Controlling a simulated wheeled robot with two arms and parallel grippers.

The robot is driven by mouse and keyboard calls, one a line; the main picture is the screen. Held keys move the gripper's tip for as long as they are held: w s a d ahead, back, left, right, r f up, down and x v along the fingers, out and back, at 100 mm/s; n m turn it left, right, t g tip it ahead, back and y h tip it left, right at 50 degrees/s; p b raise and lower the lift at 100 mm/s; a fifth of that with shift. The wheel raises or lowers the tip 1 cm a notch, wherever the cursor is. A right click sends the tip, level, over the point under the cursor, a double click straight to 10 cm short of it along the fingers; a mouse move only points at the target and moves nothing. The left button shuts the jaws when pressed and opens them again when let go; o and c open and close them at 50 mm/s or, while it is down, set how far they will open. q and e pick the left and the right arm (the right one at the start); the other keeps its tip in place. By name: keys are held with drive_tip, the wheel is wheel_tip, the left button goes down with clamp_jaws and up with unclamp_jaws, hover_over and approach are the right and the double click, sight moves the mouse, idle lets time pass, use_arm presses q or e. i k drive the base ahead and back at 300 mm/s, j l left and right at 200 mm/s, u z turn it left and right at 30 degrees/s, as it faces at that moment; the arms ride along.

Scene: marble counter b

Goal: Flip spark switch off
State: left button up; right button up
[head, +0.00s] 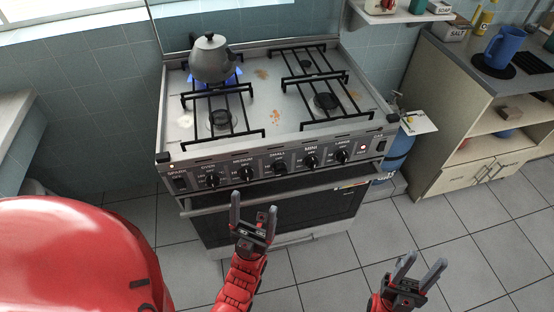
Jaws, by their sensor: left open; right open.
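The stove (285,120) stands against the tiled wall, with a row of black knobs on its front panel. The spark switch (180,183) is small and dark, at the far left end of the panel under a "SPARK" label; its exact position is too small to tell. A small orange light (172,165) shows near it. My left gripper (253,205) is open and empty in front of the oven door, right of and below the switch, apart from the panel. My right gripper (426,258) is open and empty over the floor at the lower right.
A grey kettle (211,60) sits over a blue flame on the back left burner. The oven handle (280,196) runs below the knobs. A blue gas cylinder (398,150) stands right of the stove. A wooden cabinet (470,120) is further right. The tiled floor in front is clear.

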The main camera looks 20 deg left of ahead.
sight(180, 185)
drive_tip(key=u, duration=1.5)
